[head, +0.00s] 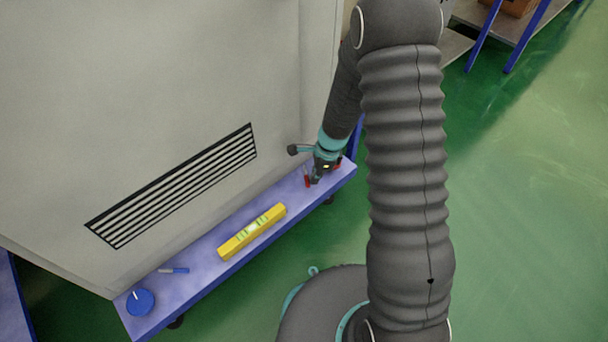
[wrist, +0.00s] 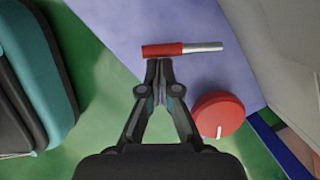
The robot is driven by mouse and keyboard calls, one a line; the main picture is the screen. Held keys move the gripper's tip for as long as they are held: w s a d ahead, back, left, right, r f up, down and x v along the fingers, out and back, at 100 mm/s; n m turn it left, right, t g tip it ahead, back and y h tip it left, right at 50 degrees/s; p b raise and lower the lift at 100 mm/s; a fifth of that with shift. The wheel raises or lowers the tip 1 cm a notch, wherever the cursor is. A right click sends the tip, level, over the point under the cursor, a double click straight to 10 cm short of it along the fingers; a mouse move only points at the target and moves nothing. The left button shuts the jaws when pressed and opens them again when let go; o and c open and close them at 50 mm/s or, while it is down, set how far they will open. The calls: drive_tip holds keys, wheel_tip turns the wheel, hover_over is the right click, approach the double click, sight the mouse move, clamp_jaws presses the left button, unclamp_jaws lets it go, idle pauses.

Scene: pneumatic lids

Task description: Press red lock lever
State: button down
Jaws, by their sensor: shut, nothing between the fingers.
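The red lock lever (wrist: 165,49) shows in the wrist view as a red grip with a silver rod running to the right, over the blue-purple shelf. My gripper (wrist: 160,62) is shut and empty, its fingertips right at the near edge of the red grip. I cannot tell whether they touch it. In the head view the red lever (head: 307,178) is a small upright red piece beside my gripper (head: 315,181), near the right end of the shelf. A round red knob (wrist: 218,115) with a white mark lies right of my fingers in the wrist view.
The shelf (head: 195,289) runs along a large grey cabinet (head: 150,100) with a vent grille. A yellow level (head: 252,232), a blue lever (head: 175,270) and a blue knob (head: 140,302) are on it. Open green floor (head: 530,220) lies to the right.

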drive_tip(key=shift+s+a, duration=0.15)
drive_tip(key=shift+a, duration=0.3)
drive_tip(key=shift+w+d+p, duration=0.4)
drive_tip(key=shift+w+p, duration=0.15)
drive_tip(key=shift+w, duration=0.15)
drive_tip(key=p+v, duration=0.8)
drive_tip(key=v, duration=0.2)
drive_tip(key=shift+s, duration=0.15)
idle(0.6)
